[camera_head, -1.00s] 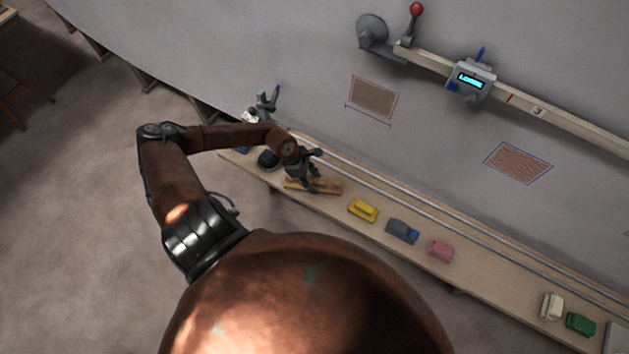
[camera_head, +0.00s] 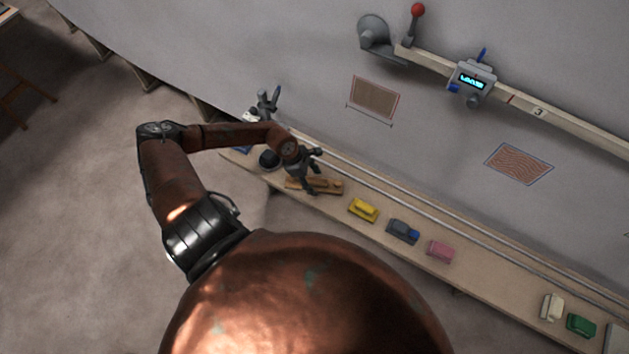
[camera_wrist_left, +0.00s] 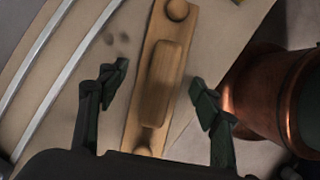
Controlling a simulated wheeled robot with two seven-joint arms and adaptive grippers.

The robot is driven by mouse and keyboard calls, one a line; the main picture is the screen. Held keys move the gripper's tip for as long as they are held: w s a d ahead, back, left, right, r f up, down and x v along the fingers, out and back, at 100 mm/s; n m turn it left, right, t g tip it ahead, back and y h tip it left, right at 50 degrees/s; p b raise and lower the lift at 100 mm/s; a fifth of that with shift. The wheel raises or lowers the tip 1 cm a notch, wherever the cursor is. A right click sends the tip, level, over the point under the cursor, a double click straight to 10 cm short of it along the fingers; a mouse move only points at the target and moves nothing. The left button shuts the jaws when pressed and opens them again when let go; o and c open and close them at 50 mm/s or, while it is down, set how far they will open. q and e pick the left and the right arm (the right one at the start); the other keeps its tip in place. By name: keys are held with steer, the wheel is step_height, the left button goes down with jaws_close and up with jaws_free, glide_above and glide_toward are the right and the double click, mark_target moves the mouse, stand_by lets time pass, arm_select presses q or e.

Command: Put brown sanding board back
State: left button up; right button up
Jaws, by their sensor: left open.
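The brown sanding board (camera_head: 328,187) lies on the wooden shelf (camera_head: 484,264) along the wall, left of a yellow block. In the left wrist view the board (camera_wrist_left: 162,80) is a long wooden plank with a raised grip block and a round knob at each end. My left gripper (camera_head: 310,185) is right at the board in the head view. In the wrist view its fingers (camera_wrist_left: 160,90) stand open on either side of the board, with a gap on both sides. My right gripper does not show.
Right of the board on the shelf are a yellow block (camera_head: 362,210), a grey-blue block (camera_head: 403,230), a pink block (camera_head: 440,250), a cream block (camera_head: 551,306) and a green block (camera_head: 581,325). Two metal rails (camera_wrist_left: 62,72) run along the shelf's wall side.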

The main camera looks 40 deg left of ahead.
arm_select(q)
steer(key=p+v, duration=0.1)
steer(key=v, duration=1)
steer(key=shift+r+p, duration=0.2)
steer(key=shift+p, duration=0.2)
